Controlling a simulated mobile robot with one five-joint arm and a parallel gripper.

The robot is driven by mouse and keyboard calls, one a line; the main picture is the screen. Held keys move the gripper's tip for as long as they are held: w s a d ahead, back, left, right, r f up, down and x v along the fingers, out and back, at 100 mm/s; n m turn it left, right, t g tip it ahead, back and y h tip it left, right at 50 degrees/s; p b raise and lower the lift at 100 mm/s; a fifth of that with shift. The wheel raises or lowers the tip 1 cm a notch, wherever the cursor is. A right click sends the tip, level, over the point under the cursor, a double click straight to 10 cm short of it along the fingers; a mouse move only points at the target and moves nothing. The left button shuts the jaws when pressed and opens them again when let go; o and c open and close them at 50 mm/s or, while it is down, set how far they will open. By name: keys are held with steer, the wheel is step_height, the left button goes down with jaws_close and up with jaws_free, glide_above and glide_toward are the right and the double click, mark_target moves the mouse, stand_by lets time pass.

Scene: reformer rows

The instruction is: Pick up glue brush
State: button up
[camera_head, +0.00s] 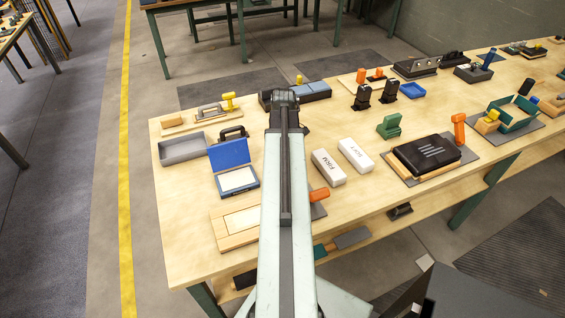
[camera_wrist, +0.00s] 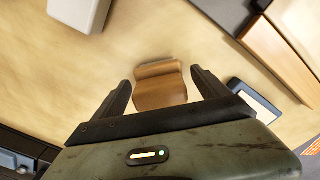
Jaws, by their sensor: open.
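In the wrist view, a short brown, wooden-looking piece (camera_wrist: 160,86) with a rounded ridge lies on the pale wooden bench top, between the fingertips of my gripper (camera_wrist: 160,84). It may be the glue brush; its bristles do not show, so I cannot tell for sure. My gripper is open, one finger on each side of the piece, with a visible gap on both sides. In the head view my own arm covers the gripper and the bench below it, and I cannot pick out the brush there.
In the head view, an open blue case (camera_head: 231,152) and a grey tray (camera_head: 183,147) stand left of my arm. A white block (camera_head: 328,167) lies right of it, and a black pad (camera_head: 427,154) farther right. A white block shows in the wrist view (camera_wrist: 78,10).

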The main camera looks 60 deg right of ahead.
steer(key=c, duration=1.7)
step_height(320, 180, up, 10)
steer(key=p, duration=1)
steer(key=shift+w+r, duration=0.1)
steer(key=shift+r, duration=0.05)
